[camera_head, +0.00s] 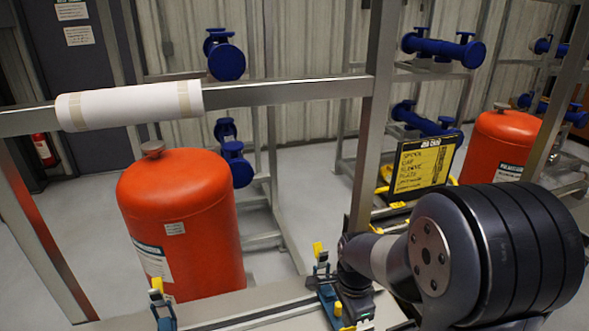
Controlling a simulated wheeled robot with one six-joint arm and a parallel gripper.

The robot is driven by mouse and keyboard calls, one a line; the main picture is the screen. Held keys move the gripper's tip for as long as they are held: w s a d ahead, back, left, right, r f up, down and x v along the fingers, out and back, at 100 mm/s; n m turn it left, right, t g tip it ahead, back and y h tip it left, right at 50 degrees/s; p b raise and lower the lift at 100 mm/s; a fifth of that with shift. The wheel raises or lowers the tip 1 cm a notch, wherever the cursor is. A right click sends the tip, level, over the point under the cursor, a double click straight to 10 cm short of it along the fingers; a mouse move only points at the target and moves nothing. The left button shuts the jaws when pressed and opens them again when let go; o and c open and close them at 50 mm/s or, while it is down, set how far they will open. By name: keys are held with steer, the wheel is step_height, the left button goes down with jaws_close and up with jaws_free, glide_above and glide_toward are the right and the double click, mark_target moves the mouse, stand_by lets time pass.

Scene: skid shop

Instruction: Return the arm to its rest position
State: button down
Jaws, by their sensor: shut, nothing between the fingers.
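My arm fills the lower right of the head view, with a large dark round joint (490,255) nearest the camera. A paler link runs left from this joint to a dark wrist. My gripper (356,300) hangs down from the wrist, small and partly hard to make out. It is shut and holds nothing. It is low over the skid's front beam, close beside a blue and yellow clamp (323,272); I cannot tell whether they touch.
A metal frame stands ahead, its upright (374,120) just behind my wrist. A white wrapped pipe (130,105) lies along its crossbar. A second clamp (160,307) is at lower left. An orange tank (185,215), another orange tank (500,140) and a yellow sign (424,165) stand beyond.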

step_height(320, 180, down, 6)
steer(key=b, duration=0.4)
steer(key=shift+f, duration=0.2)
steer(key=shift+s+d+r, duration=0.1)
steer(key=shift+d+r, duration=0.05)
steer(key=shift+d, duration=1.2)
steer(key=shift+w+d, duration=0.15)
steer(key=shift+w, duration=0.25)
steer(key=shift+s, duration=0.1)
